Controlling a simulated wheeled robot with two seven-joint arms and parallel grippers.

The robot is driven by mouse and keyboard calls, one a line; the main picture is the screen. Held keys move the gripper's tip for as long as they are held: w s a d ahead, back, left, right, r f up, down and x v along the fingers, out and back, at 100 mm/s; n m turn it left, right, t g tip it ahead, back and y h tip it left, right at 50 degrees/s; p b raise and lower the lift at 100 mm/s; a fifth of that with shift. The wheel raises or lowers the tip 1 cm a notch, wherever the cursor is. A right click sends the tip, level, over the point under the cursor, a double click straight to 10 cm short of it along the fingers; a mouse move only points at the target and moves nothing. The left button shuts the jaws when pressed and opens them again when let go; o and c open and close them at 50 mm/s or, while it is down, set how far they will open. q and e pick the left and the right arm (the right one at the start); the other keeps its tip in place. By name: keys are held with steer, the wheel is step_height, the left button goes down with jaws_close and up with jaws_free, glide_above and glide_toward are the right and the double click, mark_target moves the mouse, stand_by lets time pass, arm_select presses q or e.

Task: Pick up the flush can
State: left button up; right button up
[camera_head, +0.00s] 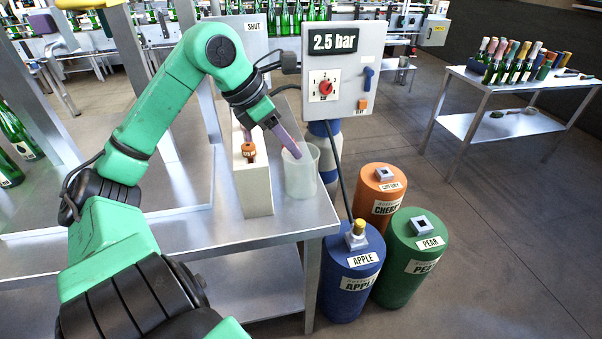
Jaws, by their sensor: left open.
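My left gripper (273,150) is open, pointing down at the right end of the metal bench. One long mauve finger overlaps the rim of a translucent whitish cup-like container (300,182); I cannot tell whether it is inside or in front. The other finger is mostly hidden near an orange-topped piece (248,150) at a tall cream block (256,195). No label reads flush can; the translucent container is the most can-like thing on the bench, standing upright beside the block. My right gripper is not in view.
A grey control box (343,60) reading 2.5 bar stands behind the container, with a hose hanging down. Blue APPLE (345,293), green PEAR (395,280) and orange CHERRY (370,213) kegs stand right of the bench (290,222). A bottle table (535,85) stands far right.

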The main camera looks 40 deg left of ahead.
mark_target(314, 170)
arm_select(q)
steer(key=p+x, duration=0.1)
steer(key=x, duration=0.2)
steer(key=p+x, duration=0.1)
steer(key=x, duration=0.1)
steer(key=p+x, duration=0.1)
steer(key=x, duration=0.2)
steer(key=shift+w+f, duration=0.15)
steer(key=shift+w, duration=0.3)
steer(key=shift+w+f, duration=0.1)
steer(key=shift+f, duration=0.15)
jaws_close()
steer(key=shift+r, duration=0.1)
stand_by(0.3)
